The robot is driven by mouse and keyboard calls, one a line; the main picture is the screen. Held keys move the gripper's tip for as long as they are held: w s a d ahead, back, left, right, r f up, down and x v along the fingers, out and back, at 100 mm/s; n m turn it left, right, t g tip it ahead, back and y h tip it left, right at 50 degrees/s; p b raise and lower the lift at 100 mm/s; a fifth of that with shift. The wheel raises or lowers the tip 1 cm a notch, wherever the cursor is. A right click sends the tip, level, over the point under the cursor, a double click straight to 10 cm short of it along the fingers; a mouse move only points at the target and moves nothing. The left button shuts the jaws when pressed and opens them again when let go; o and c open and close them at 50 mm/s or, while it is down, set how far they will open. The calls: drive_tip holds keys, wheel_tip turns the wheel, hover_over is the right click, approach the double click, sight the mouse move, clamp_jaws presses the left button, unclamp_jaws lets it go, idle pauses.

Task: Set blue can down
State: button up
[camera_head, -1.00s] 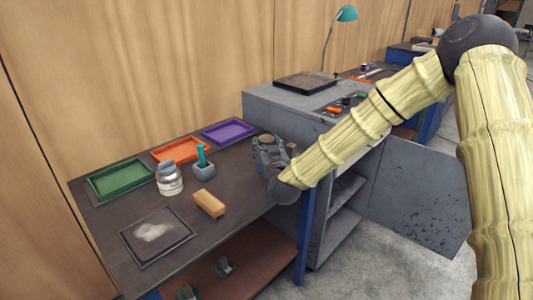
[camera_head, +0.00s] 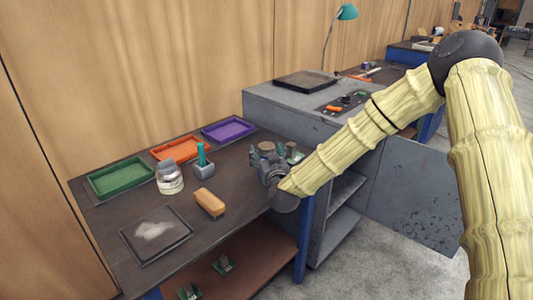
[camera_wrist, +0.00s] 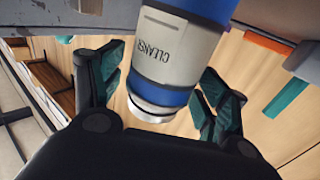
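The blue can (camera_wrist: 175,50) shows large in the wrist view. Contact at the left finger is hard to judge. In the head view my gripper (camera_head: 275,160) is at the right end of the dark workbench (camera_head: 240,165). There its body hides most of the can.
Green (camera_head: 120,178), orange (camera_head: 176,150) and purple (camera_head: 229,130) trays line the bench's back. A jar (camera_head: 169,178), a grey holder (camera_head: 204,171), a tan block (camera_head: 209,202) and a dark plate (camera_head: 157,236) stand left of my gripper. A grey cabinet (camera_head: 290,112) adjoins on the right.

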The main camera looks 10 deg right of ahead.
drive_tip(key=shift+r, duration=0.1)
drive_tip(key=s+b, duration=0.1)
drive_tip(key=s, duration=1.1)
